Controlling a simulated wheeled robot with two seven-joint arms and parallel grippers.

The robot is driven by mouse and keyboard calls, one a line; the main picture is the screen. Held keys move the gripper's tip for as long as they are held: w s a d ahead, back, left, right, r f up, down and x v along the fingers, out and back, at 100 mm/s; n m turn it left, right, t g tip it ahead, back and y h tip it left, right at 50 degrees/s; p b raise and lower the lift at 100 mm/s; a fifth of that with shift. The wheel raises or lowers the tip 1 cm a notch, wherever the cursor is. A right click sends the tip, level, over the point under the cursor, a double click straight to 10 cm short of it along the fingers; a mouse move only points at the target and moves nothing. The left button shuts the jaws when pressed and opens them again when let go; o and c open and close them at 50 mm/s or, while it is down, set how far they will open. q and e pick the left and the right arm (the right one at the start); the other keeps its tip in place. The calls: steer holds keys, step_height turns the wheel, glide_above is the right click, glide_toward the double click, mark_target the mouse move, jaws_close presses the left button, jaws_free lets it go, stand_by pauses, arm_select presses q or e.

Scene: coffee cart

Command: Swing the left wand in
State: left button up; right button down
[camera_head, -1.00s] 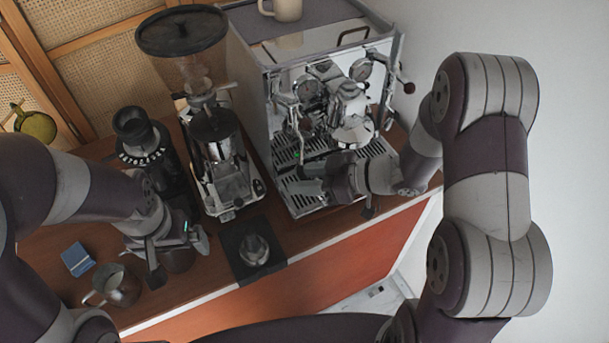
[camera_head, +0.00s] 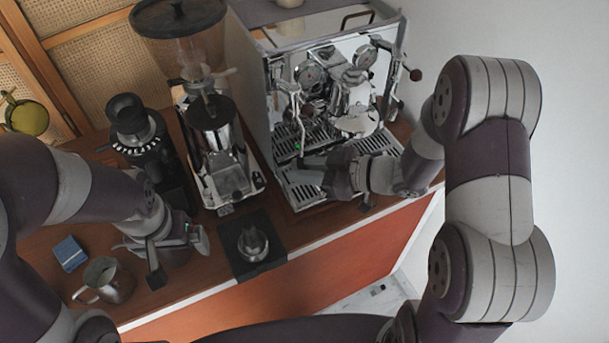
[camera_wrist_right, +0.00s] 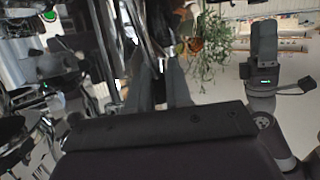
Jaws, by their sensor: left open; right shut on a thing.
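The left wand (camera_head: 301,130) is a thin metal tube hanging at the left of the espresso machine's front (camera_head: 300,80). My right gripper (camera_head: 308,163) reaches in from the right, low over the drip tray, and is shut on the wand near its lower end. The fingers partly hide that end. In the right wrist view, the right gripper (camera_wrist_right: 160,85) shows its two dark fingers close together, with a narrow metal piece between them. My left gripper (camera_head: 178,257) is open and empty over the counter at the left, apart from the machine.
The drip tray (camera_head: 303,193) lies below my right gripper. A grinder (camera_head: 222,170) stands left of the machine. A tamper (camera_head: 252,242) sits on a black mat. A steel pitcher (camera_head: 107,280) and a blue cloth (camera_head: 70,253) are at the counter's left. A plant (camera_wrist_right: 208,50) shows behind.

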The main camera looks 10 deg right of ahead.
arm_select(q)
steer(key=shift+f+b, duration=5.25)
steer(key=shift+f, duration=0.7)
arm_select(e)
steer(key=shift+w+a+f+n+t+y, duration=0.3)
steer(key=shift+w+f+n+t+y, duration=0.35)
steer(key=shift+w+f+n, duration=0.2)
steer(key=shift+w+a+f+n+t+y, duration=0.25)
steer(key=shift+w+f+n+t+y, duration=0.3)
steer(key=shift+w+f+n+y, duration=0.3)
steer(key=shift+w+f, duration=0.1)
